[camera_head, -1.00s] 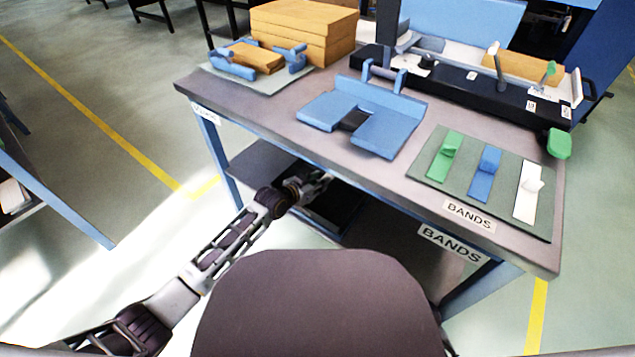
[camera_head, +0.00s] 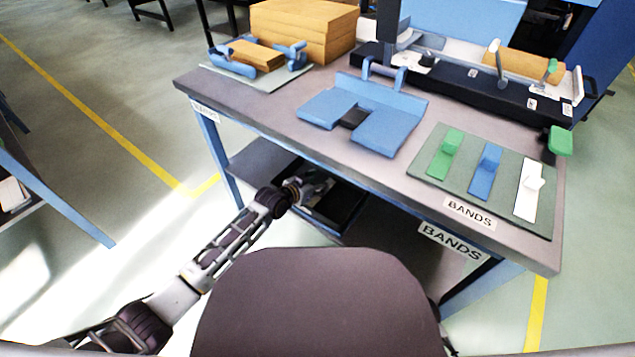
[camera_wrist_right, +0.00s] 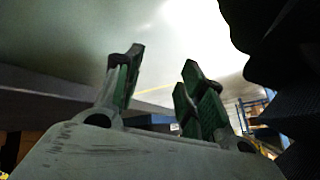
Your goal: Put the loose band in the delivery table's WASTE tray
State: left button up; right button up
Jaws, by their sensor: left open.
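A dark tray (camera_head: 345,212) sits on the shelf under the table (camera_head: 285,118); I cannot read a WASTE label on it. My left gripper (camera_head: 322,186) is open over this tray, below the tabletop edge. No band shows clearly in or under it. Green (camera_head: 443,160), blue (camera_head: 484,178) and white (camera_head: 528,195) bands lie in a row on the grey mat marked BANDS; I cannot pick out a separate loose band. My right gripper (camera_wrist_right: 160,80) is open in the right wrist view, its green-padded fingers apart with nothing seen between them.
A blue slotted fixture (camera_head: 385,130) stands mid-table. Stacked brown blocks (camera_head: 300,32) and a small block in blue holders (camera_head: 255,55) are at the back left. A long black machine (camera_head: 460,85) fills the back right. The tabletop edge overhangs my left gripper.

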jog(key=shift+s, duration=0.15)
pick_arm(q)
jog(key=shift+r, duration=0.2)
jog(key=shift+s+r, duration=0.1)
jog(key=shift+r, duration=0.4)
jog(key=p+v, duration=0.5)
jog(key=v, duration=0.7)
jog(key=shift+f, duration=0.2)
pick_arm(e)
notch_tip(320, 180, up, 8)
jog(key=d+g+h, duration=0.1)
jog(key=shift+s+d+n+g, duration=0.15)
jog(key=shift+d+n+g, duration=0.15)
jog(key=shift+d+n, duration=0.1)
jog(key=shift+r, duration=0.1)
